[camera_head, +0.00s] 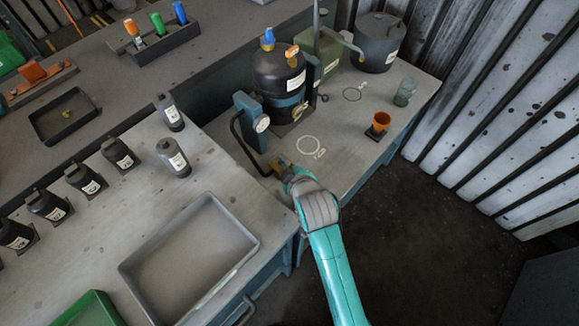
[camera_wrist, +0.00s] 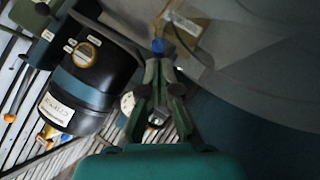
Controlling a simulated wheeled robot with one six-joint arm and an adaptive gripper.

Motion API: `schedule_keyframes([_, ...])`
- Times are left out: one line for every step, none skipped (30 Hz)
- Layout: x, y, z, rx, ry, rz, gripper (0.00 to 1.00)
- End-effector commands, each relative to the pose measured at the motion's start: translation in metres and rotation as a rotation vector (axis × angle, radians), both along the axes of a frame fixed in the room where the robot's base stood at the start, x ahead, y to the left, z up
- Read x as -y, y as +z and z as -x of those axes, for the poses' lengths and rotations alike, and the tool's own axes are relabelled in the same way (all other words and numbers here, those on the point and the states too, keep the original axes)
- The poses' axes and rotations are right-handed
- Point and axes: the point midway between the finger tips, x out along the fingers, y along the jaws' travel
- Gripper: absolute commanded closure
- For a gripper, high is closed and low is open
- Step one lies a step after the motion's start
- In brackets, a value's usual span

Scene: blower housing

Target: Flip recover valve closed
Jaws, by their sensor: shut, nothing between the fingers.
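A black tank (camera_head: 279,75) stands on the bench with a blue valve handle (camera_head: 268,40) and an orange valve handle (camera_head: 292,54) on top. I cannot read which one is the recover valve. The tank (camera_wrist: 98,78) is also at the left in the wrist view, with a round brass-coloured fitting (camera_wrist: 84,54) on its side. My gripper (camera_head: 281,166) is low over the bench in front of the tank, apart from both handles. In the wrist view my gripper (camera_wrist: 158,58) is shut and empty. A small blue patch shows at its tips; I cannot tell what it is.
A gauge post (camera_head: 252,120) with a black hose stands left of the tank. An orange cup (camera_head: 378,125), a glass jar (camera_head: 405,91) and a dark pot (camera_head: 377,42) stand to the right. A grey tray (camera_head: 190,258) and several black bottles occupy the left bench.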

Motion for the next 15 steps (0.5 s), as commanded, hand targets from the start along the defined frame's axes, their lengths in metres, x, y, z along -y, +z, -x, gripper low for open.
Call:
schedule_keyframes([0.0000,0.0001,0.0001,0.000,0.000,0.000,1.00])
schedule_keyframes([0.0000,0.0001,0.0001,0.000,0.000,0.000,1.00])
schedule_keyframes([0.0000,0.0001,0.0001,0.000,0.000,0.000,1.00])
schedule_keyframes([0.0002,0.0001,0.0000,0.000,0.001,0.001,1.00])
schedule_keyframes([0.0003,0.0001,-0.0001,0.000,0.002,0.000,1.00])
schedule_keyframes([0.0007,0.0001,-0.0003,0.000,0.005,0.001,1.00])
schedule_keyframes([0.0012,0.0001,-0.0005,0.000,0.008,0.000,1.00])
schedule_keyframes([0.0016,0.0001,-0.0008,0.001,0.013,0.000,1.00])
schedule_keyframes([0.0021,0.0002,-0.0011,0.000,0.021,0.000,1.00])
schedule_keyframes([0.0027,0.0003,-0.0015,0.000,0.029,0.000,1.00])
schedule_keyframes([0.0029,0.0002,-0.0017,0.000,0.036,0.000,1.00])
schedule_keyframes([0.0030,0.0003,-0.0019,-0.001,0.045,0.000,1.00])
schedule_keyframes([0.0030,0.0003,-0.0019,0.000,0.049,0.000,1.00])
schedule_keyframes([0.0032,0.0003,-0.0020,0.000,0.053,0.001,1.00])
schedule_keyframes([0.0034,0.0002,-0.0022,0.000,0.058,0.000,1.00])
